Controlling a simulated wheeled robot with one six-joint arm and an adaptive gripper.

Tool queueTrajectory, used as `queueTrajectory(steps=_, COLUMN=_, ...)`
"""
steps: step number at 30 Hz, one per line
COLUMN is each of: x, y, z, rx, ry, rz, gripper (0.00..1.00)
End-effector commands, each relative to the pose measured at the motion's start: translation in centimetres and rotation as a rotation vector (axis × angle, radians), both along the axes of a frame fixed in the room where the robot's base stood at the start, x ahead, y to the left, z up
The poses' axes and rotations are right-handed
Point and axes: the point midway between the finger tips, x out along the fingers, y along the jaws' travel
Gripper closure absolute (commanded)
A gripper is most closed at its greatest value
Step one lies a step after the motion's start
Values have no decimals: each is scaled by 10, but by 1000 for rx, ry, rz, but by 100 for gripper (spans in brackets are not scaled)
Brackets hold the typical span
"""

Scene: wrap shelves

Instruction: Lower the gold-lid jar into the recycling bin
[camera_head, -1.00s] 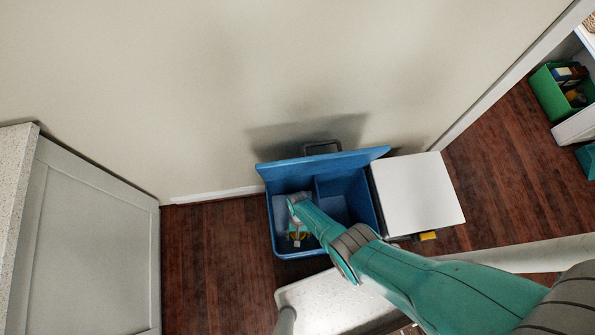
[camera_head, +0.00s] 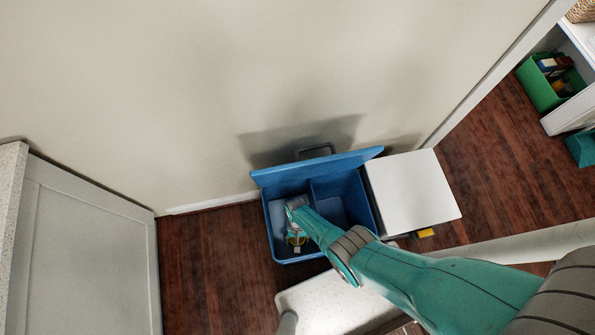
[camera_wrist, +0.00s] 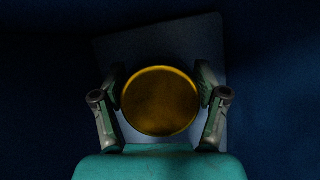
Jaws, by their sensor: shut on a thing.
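The gold-lid jar shows in the wrist view as a round gold lid (camera_wrist: 160,100), seen from above. My gripper (camera_wrist: 160,98) has one finger on each side of the lid and is shut on the jar. The jar's body is hidden under the lid. In the head view my gripper (camera_head: 297,238) is down inside the left compartment of the open blue recycling bin (camera_head: 283,256), and the jar is too small to make out clearly there. In the wrist view the bin's inside is dark, with a lighter greyish-blue patch (camera_wrist: 125,48) below the jar.
The bin's blue lid (camera_head: 315,166) stands open against the wall. A divider separates the right compartment (camera_head: 345,195). A white-topped box (camera_head: 412,190) stands right of the bin, a pale speckled surface (camera_head: 325,300) in front. A cabinet (camera_head: 85,250) stands at left.

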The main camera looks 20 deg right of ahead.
Motion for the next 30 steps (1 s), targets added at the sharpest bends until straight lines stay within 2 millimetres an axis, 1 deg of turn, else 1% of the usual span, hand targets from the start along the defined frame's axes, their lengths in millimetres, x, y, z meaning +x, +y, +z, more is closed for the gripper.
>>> queueTrajectory(steps=22, x=-6, y=-2, z=-3, rx=1, ry=-1, rz=0, gripper=68)
queueTrajectory(steps=23, x=-6, y=-2, z=-3, rx=1, ry=-1, rz=0, gripper=22)
queueTrajectory(steps=24, x=-6, y=-2, z=-3, rx=1, ry=-1, rz=0, gripper=12)
queueTrajectory(steps=25, x=-6, y=-2, z=-3, rx=1, ry=-1, rz=0, gripper=5)
queueTrajectory(steps=26, x=-6, y=-2, z=-3, rx=1, ry=-1, rz=0, gripper=0)
queueTrajectory(steps=30, x=-6, y=-2, z=-3, rx=1, ry=-1, rz=0, gripper=0)
